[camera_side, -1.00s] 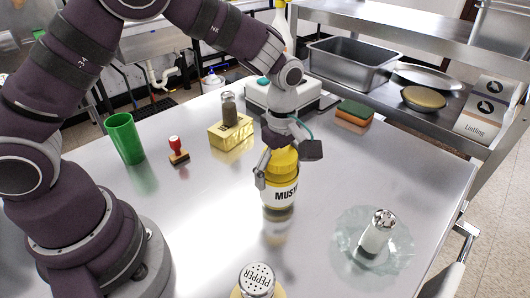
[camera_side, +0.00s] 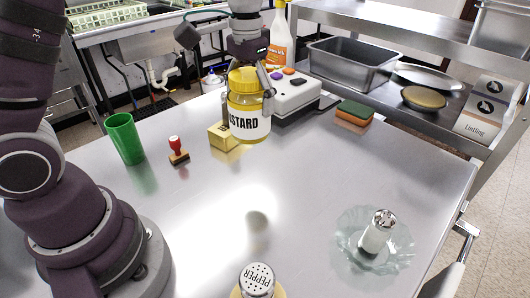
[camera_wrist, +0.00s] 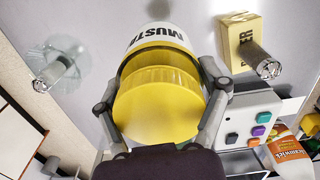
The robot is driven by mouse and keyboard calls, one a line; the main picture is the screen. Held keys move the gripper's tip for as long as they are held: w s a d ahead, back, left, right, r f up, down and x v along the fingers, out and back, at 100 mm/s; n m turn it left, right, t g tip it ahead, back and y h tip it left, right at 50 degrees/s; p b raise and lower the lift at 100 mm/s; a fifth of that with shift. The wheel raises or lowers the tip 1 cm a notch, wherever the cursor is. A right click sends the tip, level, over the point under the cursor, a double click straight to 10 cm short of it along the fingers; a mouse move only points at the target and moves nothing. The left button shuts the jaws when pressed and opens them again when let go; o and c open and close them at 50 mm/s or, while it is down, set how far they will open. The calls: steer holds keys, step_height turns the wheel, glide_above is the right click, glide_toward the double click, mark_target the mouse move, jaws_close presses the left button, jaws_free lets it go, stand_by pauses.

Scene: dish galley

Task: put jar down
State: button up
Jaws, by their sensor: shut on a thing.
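The mustard jar (camera_side: 249,118) has a yellow lid and a white label. My gripper (camera_side: 250,88) is shut on it and holds it upright above the metal table (camera_side: 310,190), with a faint reflection below. In the wrist view the jar's yellow lid (camera_wrist: 157,105) fills the middle, with my gripper (camera_wrist: 165,75) having one finger on each side of it. The jar's base is hidden in the wrist view. In the side view the jar partly hides a gold box (camera_side: 219,136).
A white button box (camera_side: 297,92) stands behind the jar, with a sponge (camera_side: 355,112) to its right. A glass plate with a shaker (camera_side: 376,232) and a pepper shaker (camera_side: 257,280) are in front. The table's middle is clear.

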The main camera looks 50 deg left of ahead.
steer(key=shift+a+m, duration=0.15)
steer(key=shift+m, duration=0.25)
steer(key=shift+d+f+n, duration=0.15)
steer(key=shift+d+n, duration=0.3)
steer(key=shift+n, duration=0.45)
steer(key=d+f+n, duration=0.2)
steer(key=d+n, duration=0.4)
steer(key=n, duration=0.9)
steer(key=shift+w+f, duration=0.2)
steer(key=shift+f, duration=0.05)
step_height(320, 180, down, 10)
steer(key=shift+r, duration=0.15)
steer(key=o, duration=1.2)
